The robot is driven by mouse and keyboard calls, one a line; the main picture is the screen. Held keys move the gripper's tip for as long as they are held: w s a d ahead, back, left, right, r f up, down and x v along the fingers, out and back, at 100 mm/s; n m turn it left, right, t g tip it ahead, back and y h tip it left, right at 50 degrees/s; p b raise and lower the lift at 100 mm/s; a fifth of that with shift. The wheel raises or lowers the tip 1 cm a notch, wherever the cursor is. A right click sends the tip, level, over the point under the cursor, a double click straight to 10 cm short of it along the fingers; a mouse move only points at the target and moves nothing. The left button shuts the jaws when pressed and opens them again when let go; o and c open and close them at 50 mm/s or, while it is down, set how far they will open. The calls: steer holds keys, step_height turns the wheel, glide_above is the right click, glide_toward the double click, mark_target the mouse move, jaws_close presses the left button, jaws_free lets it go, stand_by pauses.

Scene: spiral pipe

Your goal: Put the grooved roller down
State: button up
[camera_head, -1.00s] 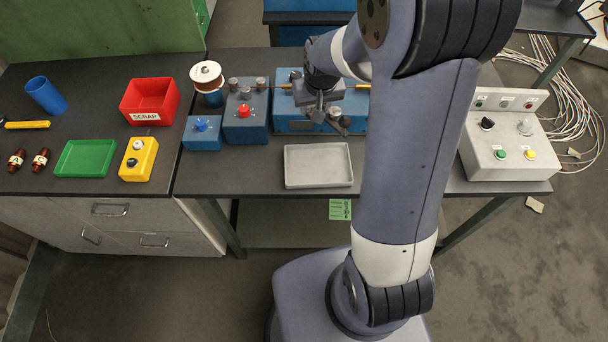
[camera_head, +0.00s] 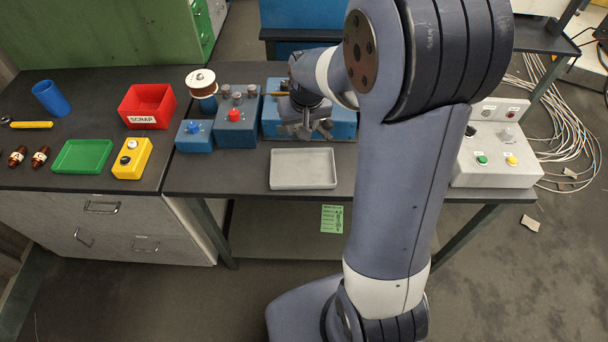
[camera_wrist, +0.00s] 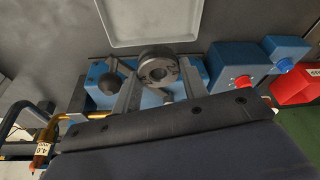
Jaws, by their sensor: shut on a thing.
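My gripper (camera_head: 306,130) hangs over the front of the long blue machine (camera_head: 350,126), behind the grey tray. In the wrist view its fingers (camera_wrist: 158,82) are shut on the grooved roller (camera_wrist: 158,66), a dark grey metal cylinder with a round hole in its end face. The roller appears above the blue machine; whether it touches anything is unclear. The shallow light-grey tray (camera_head: 303,168) lies empty on the dark bench in front of the machine. It also shows at the top of the wrist view (camera_wrist: 150,38). In the head view my arm and gripper mostly hide the roller.
Left of the machine stand a blue box with a red button (camera_head: 236,128), a smaller blue box with a blue button (camera_head: 194,137) and a wire spool (camera_head: 201,82). A dark ball-ended lever (camera_wrist: 110,82) is close beside the fingers. A grey control box (camera_head: 495,160) stands right.

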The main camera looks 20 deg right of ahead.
mark_target(310, 166)
steer(key=shift+m, duration=0.3)
steer(key=shift+s+d+r+b, duration=0.2)
steer(key=shift+d+r+b, duration=0.2)
steer(key=shift+r+b, duration=0.25)
steer(key=shift+s+d+r+b, duration=0.2)
steer(key=shift+d+r+b, duration=0.15)
steer(key=shift+r+b, duration=0.3)
steer(key=shift+s+d+r+b, duration=0.2)
steer(key=shift+d+r+b, duration=0.2)
steer(key=shift+r+b, duration=0.25)
step_height(310, 166, down, 18)
steer(key=shift+r+b, duration=0.15)
steer(key=shift+b, duration=0.2)
steer(key=o, duration=1)
steer(key=shift+s+r, duration=0.1)
steer(key=shift+r, duration=0.25)
steer(key=v, duration=1.1)
steer(key=shift+s+a+r, duration=0.1)
steer(key=shift+s+r, duration=0.05)
